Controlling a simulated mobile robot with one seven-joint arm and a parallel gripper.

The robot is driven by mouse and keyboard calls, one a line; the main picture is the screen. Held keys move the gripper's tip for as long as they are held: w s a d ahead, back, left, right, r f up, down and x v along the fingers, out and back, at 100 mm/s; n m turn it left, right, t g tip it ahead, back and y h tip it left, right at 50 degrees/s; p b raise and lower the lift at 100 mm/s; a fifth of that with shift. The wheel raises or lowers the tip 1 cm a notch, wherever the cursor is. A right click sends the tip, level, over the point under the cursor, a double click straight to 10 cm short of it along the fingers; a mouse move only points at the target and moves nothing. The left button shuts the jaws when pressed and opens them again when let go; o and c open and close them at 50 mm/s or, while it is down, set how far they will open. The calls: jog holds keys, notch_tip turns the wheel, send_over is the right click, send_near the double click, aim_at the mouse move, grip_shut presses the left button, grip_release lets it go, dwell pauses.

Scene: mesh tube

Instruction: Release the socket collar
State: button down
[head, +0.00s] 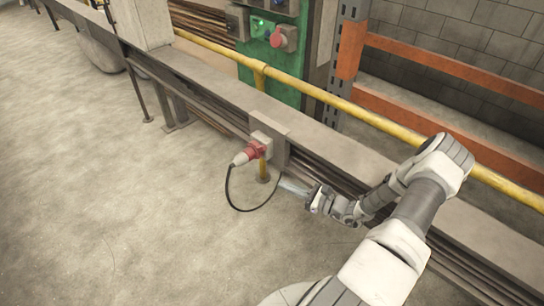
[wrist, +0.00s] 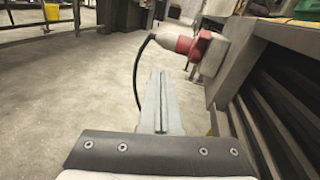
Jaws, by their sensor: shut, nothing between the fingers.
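A red socket collar (head: 255,149) joins a pale plug to a light box on the side of the grey beam. In the wrist view the red collar (wrist: 187,44) is ahead, above and slightly right of my fingers. A black cable (head: 231,190) hangs from the plug in a loop to the floor side. My gripper (head: 287,186) is below and right of the socket in the head view, apart from it. In the wrist view my gripper (wrist: 163,75) has its fingers together with nothing between them.
A yellow rail (head: 330,97) runs along above the grey beam (head: 210,82), with a yellow post near the socket. A green cabinet (head: 262,65) with another red connector stands behind. Orange rack bars (head: 455,72) are at right. The floor at left is open.

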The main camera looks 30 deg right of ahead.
jog(key=shift+d+f+m+t+h, duration=0.25)
jog(key=shift+d+m+t+h, duration=0.3)
jog(key=shift+d+m, duration=0.2)
jog(key=shift+d+f+m+t+h, duration=0.3)
jog(key=shift+d+m+t+h, duration=0.2)
jog(key=shift+d+m+h, duration=0.2)
jog(key=shift+d+f+m+t+h, duration=0.25)
jog(key=shift+d+m+t+h, duration=0.3)
jog(key=shift+d, duration=0.25)
jog(key=b, duration=0.2)
send_near(262, 148)
jog(key=w+f, duration=0.4)
jog(key=f, duration=0.1)
jog(key=w+r, duration=0.1)
jog(key=w+a+r, duration=0.1)
jog(key=r, duration=0.1)
jog(key=shift+w+a, duration=0.1)
jog(key=shift+w, duration=0.15)
